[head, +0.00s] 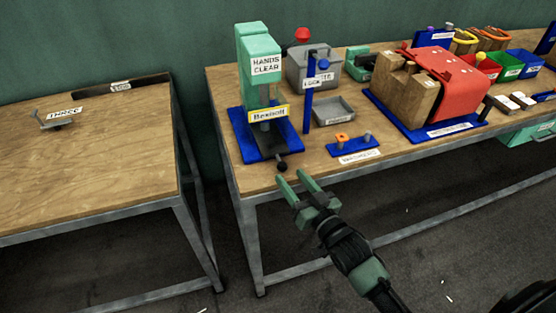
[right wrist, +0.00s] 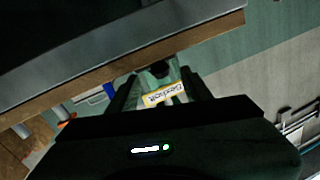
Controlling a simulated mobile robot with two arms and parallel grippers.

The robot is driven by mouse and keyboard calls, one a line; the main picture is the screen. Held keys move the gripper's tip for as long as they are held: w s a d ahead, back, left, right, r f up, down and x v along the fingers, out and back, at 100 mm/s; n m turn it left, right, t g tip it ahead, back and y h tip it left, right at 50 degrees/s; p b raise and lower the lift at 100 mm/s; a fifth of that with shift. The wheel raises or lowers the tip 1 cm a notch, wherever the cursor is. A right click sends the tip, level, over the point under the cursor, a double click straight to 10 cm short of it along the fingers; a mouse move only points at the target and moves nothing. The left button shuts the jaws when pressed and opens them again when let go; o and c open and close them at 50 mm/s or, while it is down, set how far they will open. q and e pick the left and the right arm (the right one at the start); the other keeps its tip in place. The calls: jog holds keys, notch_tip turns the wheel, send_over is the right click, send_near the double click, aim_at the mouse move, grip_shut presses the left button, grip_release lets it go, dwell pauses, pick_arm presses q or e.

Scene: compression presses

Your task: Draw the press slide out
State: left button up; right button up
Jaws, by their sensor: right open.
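The press (head: 259,70) is green on a blue base (head: 242,146), with a "HANDS CLEAR" sign and a yellow-edged label. Its dark slide (head: 268,142) lies low at the front, with a black ball knob (head: 281,165) near the table's front edge. My right gripper (head: 290,175) is open and empty, its fingers just in front of the knob; I cannot tell whether they touch it. My left gripper is not in view.
Right of the press stand a blue post (head: 308,100), a grey tray (head: 333,111) and a small blue rack (head: 353,146). A large red and wooden fixture (head: 445,85) is further right. A gap separates this bench from the left table (head: 90,170).

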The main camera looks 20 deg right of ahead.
aim_at(285, 170)
jog(key=x, duration=0.2)
jog(key=shift+w+a+r, duration=0.1)
jog(key=shift+w+r, duration=0.1)
jog(key=shift+w, duration=0.15)
jog(key=shift+x, duration=1.2)
jog(key=shift+w+f, duration=0.2)
jog(key=shift+w, duration=0.1)
jog(key=shift+w+a, duration=0.1)
grip_shut()
pick_arm(q)
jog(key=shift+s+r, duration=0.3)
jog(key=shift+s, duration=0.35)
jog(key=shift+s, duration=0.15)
jog(key=shift+p, duration=0.3)
